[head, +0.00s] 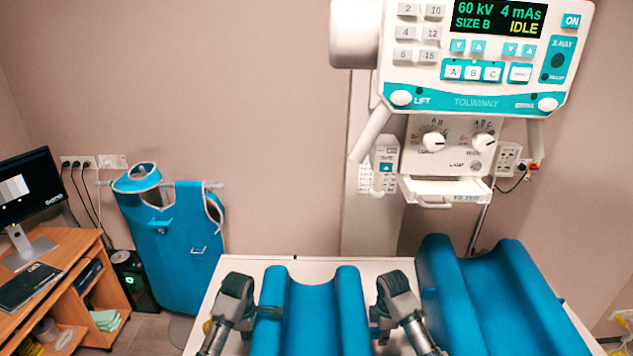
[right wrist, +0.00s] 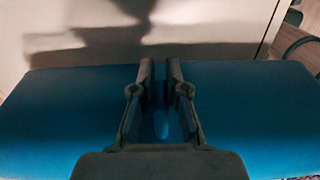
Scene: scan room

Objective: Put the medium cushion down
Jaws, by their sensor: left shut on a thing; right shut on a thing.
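The medium cushion (head: 312,315) is blue with a lengthwise trough. It is low in the middle of the head view, over the white table (head: 378,270). My left gripper (head: 270,312) is shut on its left side wall. My right gripper (head: 378,316) is shut on its right side wall. In the right wrist view the fingers of my right gripper (right wrist: 160,72) pinch the blue wall of the cushion (right wrist: 70,115). The cushion's near end and underside are out of sight, so I cannot tell whether it touches the table.
A larger blue cushion (head: 490,300) stands on the table close to the right. The X-ray unit (head: 470,60) hangs above the back right, with a white tray (head: 445,192) below it. A blue apron (head: 175,240) hangs at left. A wooden desk (head: 85,255) stands far left.

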